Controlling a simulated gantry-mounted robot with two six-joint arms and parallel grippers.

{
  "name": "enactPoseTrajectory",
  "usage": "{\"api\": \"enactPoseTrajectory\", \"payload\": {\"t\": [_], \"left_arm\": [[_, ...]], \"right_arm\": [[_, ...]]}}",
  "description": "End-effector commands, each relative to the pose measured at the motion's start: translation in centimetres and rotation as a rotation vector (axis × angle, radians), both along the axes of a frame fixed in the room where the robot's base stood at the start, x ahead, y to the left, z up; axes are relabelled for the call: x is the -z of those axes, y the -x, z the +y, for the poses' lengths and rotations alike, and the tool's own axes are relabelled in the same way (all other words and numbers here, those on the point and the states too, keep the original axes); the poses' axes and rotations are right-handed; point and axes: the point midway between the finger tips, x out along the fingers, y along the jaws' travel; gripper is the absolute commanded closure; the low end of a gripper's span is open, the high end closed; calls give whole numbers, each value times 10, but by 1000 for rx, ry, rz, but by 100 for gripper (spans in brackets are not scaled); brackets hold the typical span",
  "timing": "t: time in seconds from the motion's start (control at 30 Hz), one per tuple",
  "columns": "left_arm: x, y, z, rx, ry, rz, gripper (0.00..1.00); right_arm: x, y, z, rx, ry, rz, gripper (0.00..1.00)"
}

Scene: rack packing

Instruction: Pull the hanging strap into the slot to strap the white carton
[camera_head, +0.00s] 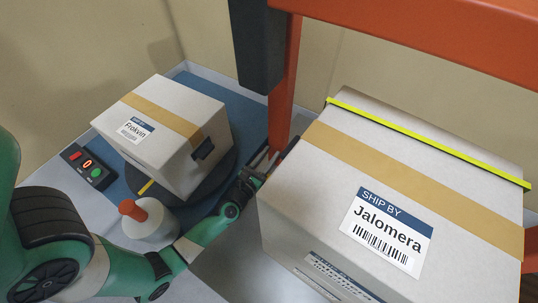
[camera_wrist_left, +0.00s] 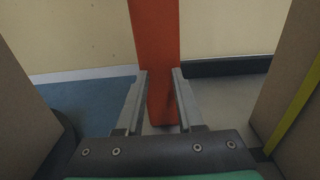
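A large white carton (camera_head: 330,190) labelled "Jalomera" stands at the right, with a tan tape band across its top. A yellow-green strap (camera_head: 430,142) runs over its top near the far edge. In the left wrist view the yellow strap (camera_wrist_left: 297,108) runs down the side of the carton at the right. My left gripper (camera_head: 268,162) is between this carton and a smaller one. In the left wrist view its fingers (camera_wrist_left: 159,75) are apart with nothing between them; an orange post stands behind. I cannot make out the slot or the strap's lower end. My right gripper is not in view.
A smaller white carton (camera_head: 165,135) labelled "Frokvin" sits on a dark round turntable (camera_head: 222,172) over a blue mat. An orange post (camera_wrist_left: 155,50) rises close beyond my left gripper.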

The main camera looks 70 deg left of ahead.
Motion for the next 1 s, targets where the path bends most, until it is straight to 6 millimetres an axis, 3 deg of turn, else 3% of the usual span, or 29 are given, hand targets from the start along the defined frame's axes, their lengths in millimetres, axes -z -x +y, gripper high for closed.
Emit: {"api": "enactPoseTrajectory", "payload": {"t": [0.27,0.7,1.0], "left_arm": [[1,13,-9,0,1,2,64],[0,88,-63,4,1,2,64],[0,95,-66,0,0,0,64]], "right_arm": [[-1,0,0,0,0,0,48],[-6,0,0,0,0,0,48],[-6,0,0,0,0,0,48]]}}
